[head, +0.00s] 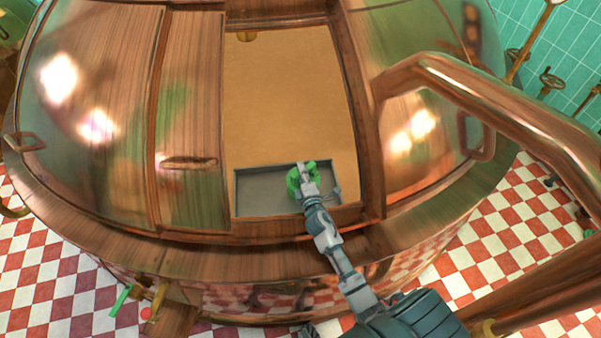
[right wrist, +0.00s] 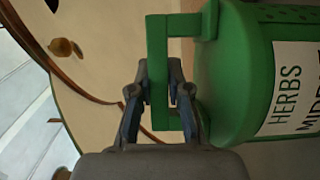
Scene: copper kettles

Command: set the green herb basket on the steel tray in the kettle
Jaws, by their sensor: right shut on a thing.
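The green herb basket (head: 294,184) is at my right gripper, over the steel tray inside the kettle opening. In the right wrist view the basket (right wrist: 235,75) fills the right side, with a white label reading HERBS. My right gripper (right wrist: 160,85) is shut on the basket's green handle. In the head view the right gripper (head: 305,176) partly covers the basket. The grey steel tray (head: 260,200) lies at the front of the opening. Whether the basket touches the tray I cannot tell. My left gripper is not in view.
The copper kettle (head: 110,130) surrounds the opening with a wooden-looking rim. Tan liquid or floor (head: 285,90) fills the space behind the tray. A thick copper pipe (head: 500,100) arches at the right of the opening. The tray's left part is free.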

